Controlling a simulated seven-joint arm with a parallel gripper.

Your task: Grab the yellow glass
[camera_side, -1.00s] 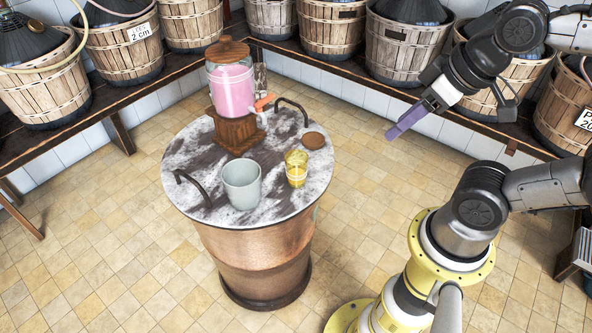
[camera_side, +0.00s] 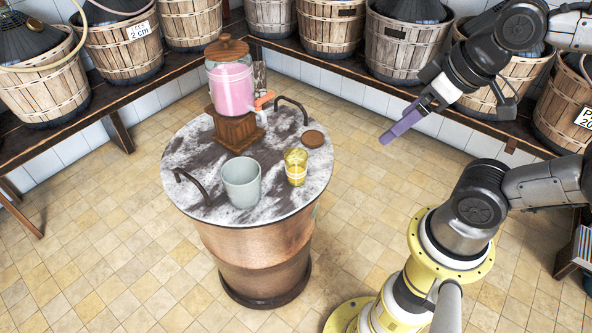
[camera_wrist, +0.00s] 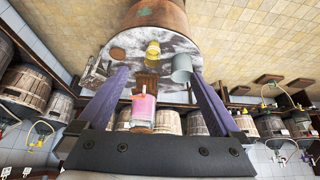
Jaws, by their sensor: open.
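The yellow glass (camera_side: 296,168) stands upright on the marbled round tabletop (camera_side: 195,150), at its right side in the side view. It also shows in the wrist view (camera_wrist: 153,51), between my fingers' lines but well beyond them. My gripper (camera_side: 383,141) is in the air to the right of the table, apart from the glass. In the wrist view its two purple fingers (camera_wrist: 153,68) are spread wide with nothing held between them.
A grey-green cup (camera_side: 241,183) stands left of the glass. A pink drink dispenser (camera_side: 232,90) on a wooden stand is behind. A brown lid (camera_side: 314,139) lies near the glass. Dark handles (camera_side: 291,103) rise from the tabletop. Baskets (camera_side: 331,28) line the back bench.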

